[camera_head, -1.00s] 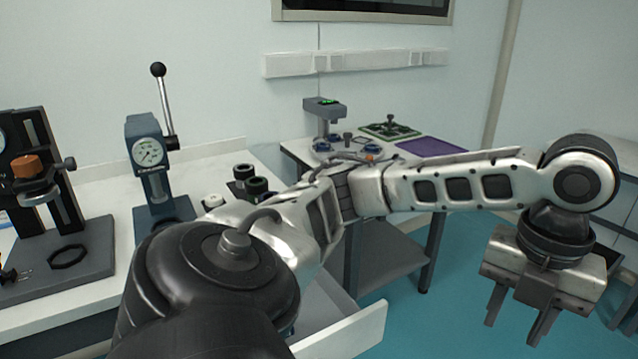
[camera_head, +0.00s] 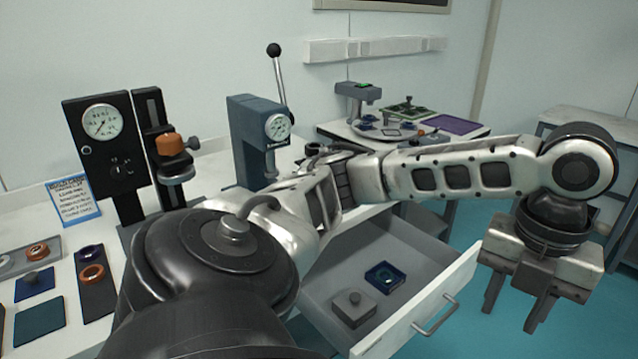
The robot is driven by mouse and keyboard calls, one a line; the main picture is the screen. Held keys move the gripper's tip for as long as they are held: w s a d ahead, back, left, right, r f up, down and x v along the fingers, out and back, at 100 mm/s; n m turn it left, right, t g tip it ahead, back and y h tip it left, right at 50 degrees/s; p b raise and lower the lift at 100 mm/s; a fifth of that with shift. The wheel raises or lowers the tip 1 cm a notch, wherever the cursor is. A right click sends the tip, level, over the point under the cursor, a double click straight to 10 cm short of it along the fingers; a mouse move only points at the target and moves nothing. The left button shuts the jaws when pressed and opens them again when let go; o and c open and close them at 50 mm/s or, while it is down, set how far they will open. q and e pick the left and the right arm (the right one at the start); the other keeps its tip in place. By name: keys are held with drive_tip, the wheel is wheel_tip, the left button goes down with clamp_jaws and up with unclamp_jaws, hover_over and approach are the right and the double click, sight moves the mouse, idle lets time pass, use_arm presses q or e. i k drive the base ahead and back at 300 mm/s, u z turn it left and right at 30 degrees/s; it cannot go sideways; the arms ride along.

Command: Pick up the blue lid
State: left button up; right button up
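My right gripper is out of view. My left arm hides part of the table.
A gauge stand (camera_head: 103,122) and a lever press (camera_head: 250,125) stand on the table. A dark green square (camera_head: 40,322) lies near the blue piece.

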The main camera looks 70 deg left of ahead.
sight(34, 283)
drive_tip(key=k, duration=0.95)
drive_tip(key=u, duration=2.65)
drive_tip(key=i, duration=1)
drive_tip(key=z, duration=0.05)
